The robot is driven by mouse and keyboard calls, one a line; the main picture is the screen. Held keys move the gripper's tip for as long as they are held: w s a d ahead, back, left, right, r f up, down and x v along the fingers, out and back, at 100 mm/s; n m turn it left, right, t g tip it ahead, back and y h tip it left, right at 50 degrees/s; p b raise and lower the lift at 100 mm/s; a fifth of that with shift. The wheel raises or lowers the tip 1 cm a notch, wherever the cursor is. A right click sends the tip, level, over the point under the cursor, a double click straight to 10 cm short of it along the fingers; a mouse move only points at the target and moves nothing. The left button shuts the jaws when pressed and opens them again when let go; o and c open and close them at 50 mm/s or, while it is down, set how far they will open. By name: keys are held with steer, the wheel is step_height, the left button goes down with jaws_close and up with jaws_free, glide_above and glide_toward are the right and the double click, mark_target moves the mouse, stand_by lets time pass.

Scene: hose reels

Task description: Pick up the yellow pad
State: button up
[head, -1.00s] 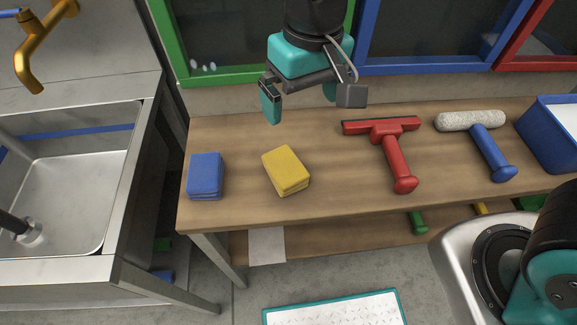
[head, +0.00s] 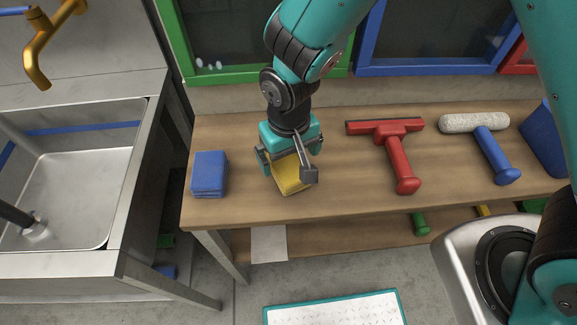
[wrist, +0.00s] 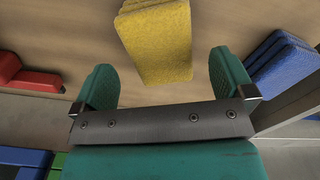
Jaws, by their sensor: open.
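The yellow pad (head: 290,177) lies on the wooden table, partly hidden by my gripper in the head view. My gripper (head: 288,168) is low over it, pointing down, with its jaws open. In the wrist view the yellow pad (wrist: 157,40) is just ahead of the two teal fingers (wrist: 162,80), roughly centred between them and a little beyond their tips. I cannot tell from the head view whether a finger touches the pad.
A blue pad (head: 209,174) lies left of the yellow pad. A red squeegee (head: 396,150) and a blue-handled roller (head: 485,145) lie to the right. A blue bin (head: 545,140) stands at the table's right end. A steel sink (head: 75,190) is at the left.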

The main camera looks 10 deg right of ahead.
mark_target(289, 164)
step_height(289, 164, down, 4)
steer(key=shift+s+f, duration=0.15)
steer(key=shift+f, duration=0.1)
steer(key=c, duration=1.1)
step_height(289, 164, up, 20)
